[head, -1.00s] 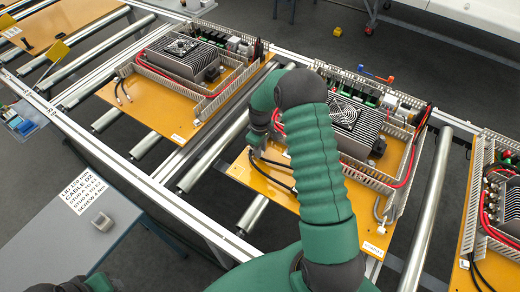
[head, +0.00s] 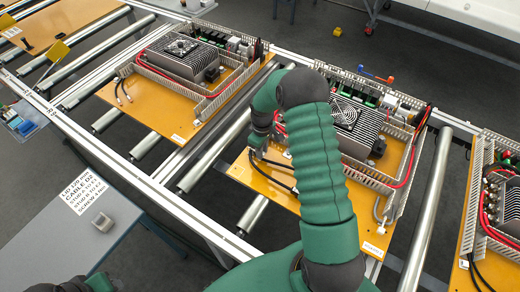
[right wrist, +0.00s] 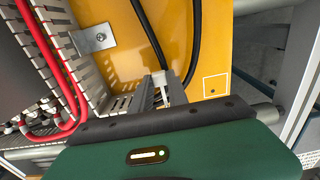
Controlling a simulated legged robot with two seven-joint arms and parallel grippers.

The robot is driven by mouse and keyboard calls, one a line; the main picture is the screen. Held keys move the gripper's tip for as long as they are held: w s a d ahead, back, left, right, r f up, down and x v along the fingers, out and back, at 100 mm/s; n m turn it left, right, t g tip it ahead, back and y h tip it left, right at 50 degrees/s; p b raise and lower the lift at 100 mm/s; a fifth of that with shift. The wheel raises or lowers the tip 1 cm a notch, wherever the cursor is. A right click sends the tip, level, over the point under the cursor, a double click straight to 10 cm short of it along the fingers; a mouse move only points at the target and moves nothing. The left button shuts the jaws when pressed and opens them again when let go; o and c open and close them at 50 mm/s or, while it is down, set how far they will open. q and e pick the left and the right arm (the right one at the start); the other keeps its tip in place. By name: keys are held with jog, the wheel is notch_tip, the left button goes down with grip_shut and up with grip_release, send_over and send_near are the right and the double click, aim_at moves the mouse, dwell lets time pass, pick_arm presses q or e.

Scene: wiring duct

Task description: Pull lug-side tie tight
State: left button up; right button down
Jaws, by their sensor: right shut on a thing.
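My right gripper (head: 258,150) reaches down to the near left part of the orange panel (head: 270,190), beside black cables (head: 275,178). In the right wrist view its fingers (right wrist: 167,92) are closed at a small pale piece, which looks like the cable tie (right wrist: 159,78). The tie's loop and tail are too small to make out. One black cable (right wrist: 150,35) runs down to the fingertips, and another (right wrist: 194,45) curves just right of them.
A pale slotted wiring duct (right wrist: 88,65) and red cables (right wrist: 50,65) lie left of the fingers in the right wrist view. A finned heat-sink unit (head: 352,125) stands behind. Metal rollers (head: 425,215) flank the panel. A grey table (head: 60,235) with a label card is at the left.

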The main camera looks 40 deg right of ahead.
jog(key=s, duration=0.3)
jog(key=shift+d+p, duration=0.4)
jog(key=shift+s+d+f, duration=0.1)
jog(key=shift+s+d, duration=0.05)
jog(key=shift+s, duration=0.1)
jog(key=c, duration=1.3)
grip_release()
notch_tip(320, 180, up, 17)
jog(key=shift+w+d+f, duration=0.1)
